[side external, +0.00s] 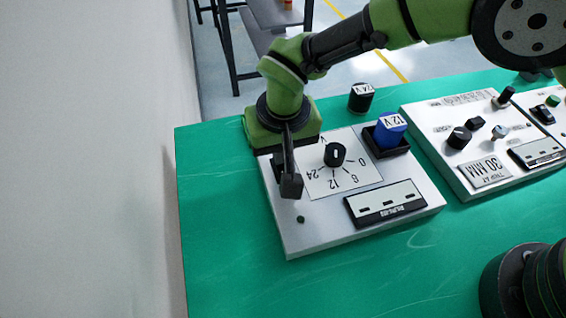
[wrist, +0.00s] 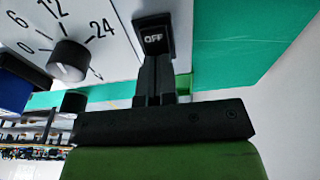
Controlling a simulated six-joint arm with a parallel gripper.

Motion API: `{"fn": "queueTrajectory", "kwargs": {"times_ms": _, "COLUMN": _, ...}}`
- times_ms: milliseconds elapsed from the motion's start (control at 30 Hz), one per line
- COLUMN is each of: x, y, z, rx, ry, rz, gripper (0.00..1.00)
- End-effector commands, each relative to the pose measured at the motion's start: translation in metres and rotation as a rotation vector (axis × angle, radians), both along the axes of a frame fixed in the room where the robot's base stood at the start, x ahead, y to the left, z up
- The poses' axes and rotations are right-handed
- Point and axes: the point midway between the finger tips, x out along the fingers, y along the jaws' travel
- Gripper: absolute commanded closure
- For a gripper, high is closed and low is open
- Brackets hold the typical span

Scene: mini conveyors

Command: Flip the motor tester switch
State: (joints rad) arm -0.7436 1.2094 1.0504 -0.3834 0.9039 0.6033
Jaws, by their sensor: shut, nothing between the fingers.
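The motor tester (side external: 330,232) is a white panel with a black dial knob (side external: 335,155), a dark display and a blue 12 V block (side external: 390,130) in a black holder. In the wrist view a black switch (wrist: 154,37) marked OFF stands at the panel's edge, beside the dial (wrist: 69,60). My gripper (wrist: 153,75) is shut and empty, its fingertips right at the lower side of the switch. I cannot tell whether they touch it. In the side external view my gripper (side external: 289,165) points down over the panel's left side, and the switch is hard to make out there.
A black 24 V block (side external: 361,97) stands behind the tester. A second white panel (side external: 465,180) with knobs stands to the right. The green table (side external: 225,250) is clear in front and left. A white wall (side external: 90,160) is at the left.

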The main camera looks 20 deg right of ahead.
Motion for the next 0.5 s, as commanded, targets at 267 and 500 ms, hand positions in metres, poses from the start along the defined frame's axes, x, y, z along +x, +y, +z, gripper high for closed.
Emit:
{"fn": "queueTrajectory", "kwargs": {"times_ms": 267, "x": 0.0, "y": 0.0, "z": 0.0, "rx": 0.0, "ry": 0.0, "rz": 0.0, "gripper": 1.0}}
{"fn": "queueTrajectory", "kwargs": {"times_ms": 500, "x": 0.0, "y": 0.0, "z": 0.019, "rx": 0.001, "ry": -0.001, "rz": 0.0, "gripper": 1.0}}
